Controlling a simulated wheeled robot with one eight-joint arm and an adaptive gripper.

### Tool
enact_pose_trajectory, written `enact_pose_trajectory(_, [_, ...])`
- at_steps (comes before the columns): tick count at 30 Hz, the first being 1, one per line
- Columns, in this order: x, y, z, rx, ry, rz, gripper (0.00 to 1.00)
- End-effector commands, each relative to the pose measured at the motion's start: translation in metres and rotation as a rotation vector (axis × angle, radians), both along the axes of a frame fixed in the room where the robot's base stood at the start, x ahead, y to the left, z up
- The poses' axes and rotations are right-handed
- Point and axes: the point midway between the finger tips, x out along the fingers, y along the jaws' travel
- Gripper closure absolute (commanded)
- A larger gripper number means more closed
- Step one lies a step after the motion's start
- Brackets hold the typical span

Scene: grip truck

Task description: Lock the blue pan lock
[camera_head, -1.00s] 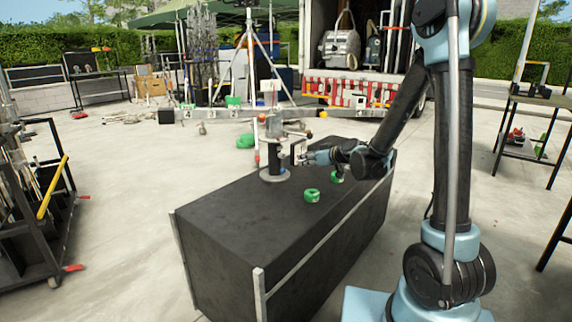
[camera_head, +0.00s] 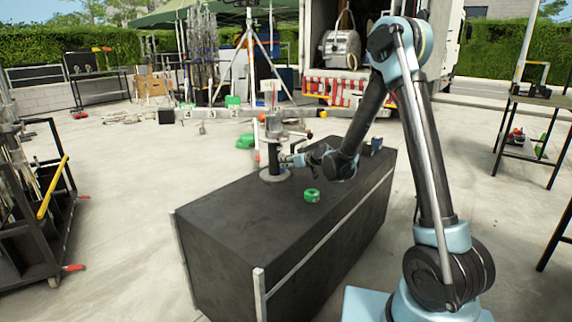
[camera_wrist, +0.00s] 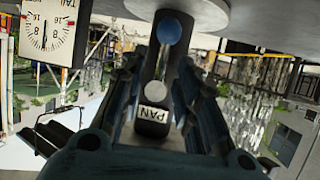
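The blue pan lock is a round blue knob (camera_wrist: 168,30) at the top middle of the wrist view. It sits on a dark part with a white "PAN" label (camera_wrist: 153,115) and a pale round knob (camera_wrist: 154,89). My gripper (camera_wrist: 167,65) is open, with fingers on both sides of this dark part and the blue knob beyond the tips. Contact cannot be told. In the head view, my gripper (camera_head: 288,161) is at the right side of the grey-and-black camera head (camera_head: 272,155) on the black case (camera_head: 250,205). The blue knob cannot be made out there.
A green tape roll (camera_head: 312,195) lies on the case in front of my arm. A small dark box (camera_head: 372,146) stands at its far right. The case's front is clear.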

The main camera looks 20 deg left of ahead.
Motion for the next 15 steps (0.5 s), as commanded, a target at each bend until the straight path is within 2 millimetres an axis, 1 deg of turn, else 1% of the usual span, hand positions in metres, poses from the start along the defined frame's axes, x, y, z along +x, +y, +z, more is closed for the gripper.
enact_pose_trajectory(3, [0.0046, 0.0067, -0.0036, -0.001, -0.001, 0.000, 0.70])
enact_pose_trajectory(6, [0.0062, 0.0092, -0.0049, -0.001, -0.001, 0.000, 0.70])
enact_pose_trajectory(15, [0.0068, 0.0100, -0.0052, 0.000, 0.000, 0.000, 0.70])
